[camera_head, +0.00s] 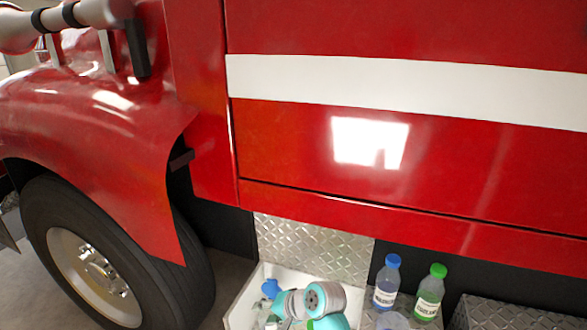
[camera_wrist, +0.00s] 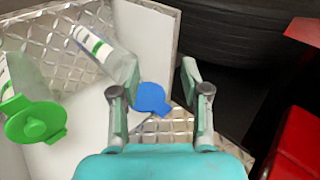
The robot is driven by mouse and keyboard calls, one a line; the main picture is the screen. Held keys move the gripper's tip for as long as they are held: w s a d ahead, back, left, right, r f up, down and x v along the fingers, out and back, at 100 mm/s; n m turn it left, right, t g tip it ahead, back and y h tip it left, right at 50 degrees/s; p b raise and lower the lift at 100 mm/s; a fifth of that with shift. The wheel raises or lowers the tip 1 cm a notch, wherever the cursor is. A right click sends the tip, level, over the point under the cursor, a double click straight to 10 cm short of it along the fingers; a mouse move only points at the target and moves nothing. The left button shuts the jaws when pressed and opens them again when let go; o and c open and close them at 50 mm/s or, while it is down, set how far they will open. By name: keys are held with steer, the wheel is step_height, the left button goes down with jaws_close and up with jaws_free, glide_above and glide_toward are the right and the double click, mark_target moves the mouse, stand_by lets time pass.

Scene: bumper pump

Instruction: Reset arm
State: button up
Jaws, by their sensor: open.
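My gripper (camera_wrist: 158,80) is open, with its two fingers apart in the wrist view. The blue cap (camera_wrist: 152,98) of a clear bottle (camera_wrist: 100,48) shows between and beyond the fingers; I cannot tell whether a finger touches it. A green-capped bottle (camera_wrist: 34,122) is at the left of that view. In the head view my teal and grey arm end (camera_head: 305,302) is low over a white box (camera_head: 242,308), and it hides much of the inside. A blue cap (camera_head: 271,288) shows beside it there.
A blue-capped bottle (camera_head: 386,285) and a green-capped bottle (camera_head: 430,293) stand upright right of the box. The red truck side (camera_head: 400,180) rises close behind. A large wheel (camera_head: 95,270) and red fender (camera_head: 90,120) are at the left. Diamond plate (camera_head: 310,250) backs the box.

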steer(key=s+d+f+t+h, duration=0.3)
steer(key=s+d+f+t, duration=0.2)
steer(key=s+d+f, duration=0.95)
steer(key=s+d+r+t+h, duration=0.1)
steer(key=s+d, duration=0.2)
steer(key=s, duration=0.6)
steer(key=s+d+t+h, duration=0.1)
steer(key=s+d+h, duration=0.15)
steer(key=s, duration=0.65)
steer(key=s+d+r+n+t, duration=0.1)
steer(key=s+d+r+n, duration=0.1)
steer(key=s+r, duration=0.7)
steer(key=s+d+r+n+t+h, duration=0.1)
steer(key=s+d+r+t, duration=0.1)
steer(key=s+r, duration=0.7)
steer(key=shift+s+d+r+n, duration=0.25)
steer(key=shift+s+d+n, duration=0.15)
steer(key=shift+d, duration=0.45)
